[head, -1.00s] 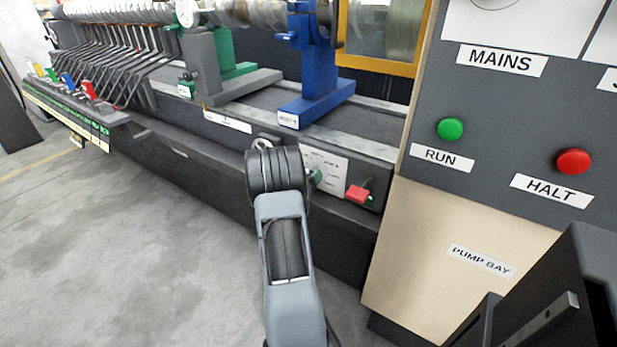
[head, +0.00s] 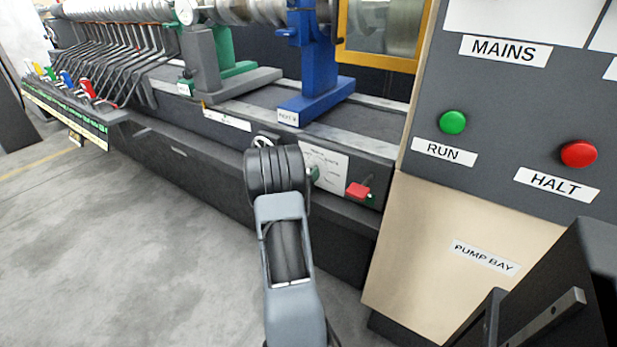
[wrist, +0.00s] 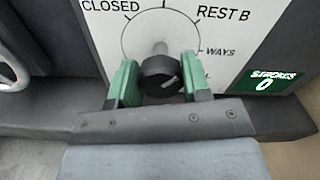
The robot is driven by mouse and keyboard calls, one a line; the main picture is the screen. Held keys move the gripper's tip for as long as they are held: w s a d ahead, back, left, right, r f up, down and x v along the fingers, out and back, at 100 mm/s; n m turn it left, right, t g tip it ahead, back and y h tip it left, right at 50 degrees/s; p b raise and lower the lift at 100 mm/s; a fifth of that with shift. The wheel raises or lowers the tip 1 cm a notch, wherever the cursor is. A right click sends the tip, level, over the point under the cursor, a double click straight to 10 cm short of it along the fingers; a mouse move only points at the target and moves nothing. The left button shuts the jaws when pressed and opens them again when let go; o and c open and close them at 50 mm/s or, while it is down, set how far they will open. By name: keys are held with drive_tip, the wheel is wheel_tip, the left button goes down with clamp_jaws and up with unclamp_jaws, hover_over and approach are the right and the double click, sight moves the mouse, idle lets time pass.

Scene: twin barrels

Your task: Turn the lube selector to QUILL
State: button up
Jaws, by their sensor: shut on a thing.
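The lube selector is a round black knob (wrist: 161,76) with a short pale pointer line, on a white dial plate (wrist: 228,32). My gripper (wrist: 159,68) has one green finger on each side of the knob and is shut on it. In the wrist view the pointer line slants to the right and slightly up. CLOSED, REST B and WAYS are legible around the dial. A further mark at lower right is mostly hidden by the right finger, and I cannot read QUILL. In the head view the dial plate (head: 334,172) is partly hidden behind my wrist.
A STROKES counter showing 0 (wrist: 268,82) is right of the dial. A red-topped lever (head: 358,189) sits beside the plate. A panel with a green RUN button (head: 453,122) and red HALT button (head: 578,154) stands to the right. Floor at left is clear.

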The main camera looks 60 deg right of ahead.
drive_tip(key=m+b, duration=0.1)
drive_tip(key=b, duration=0.1)
drive_tip(key=m+b, duration=0.4)
drive_tip(key=shift+f+b, duration=0.3)
drive_tip(key=shift+b, duration=0.05)
drive_tip(key=m+b, duration=0.5)
drive_tip(key=b, duration=0.3)
drive_tip(key=shift+s+f+m, duration=0.1)
drive_tip(key=shift+s+m, duration=0.05)
drive_tip(key=shift+m, duration=0.25)
drive_tip(key=m+b, duration=0.3)
drive_tip(key=shift+r, duration=0.2)
drive_tip(key=shift+m, duration=2.2)
drive_tip(key=o, duration=0.9)
drive_tip(key=shift+r, duration=0.1)
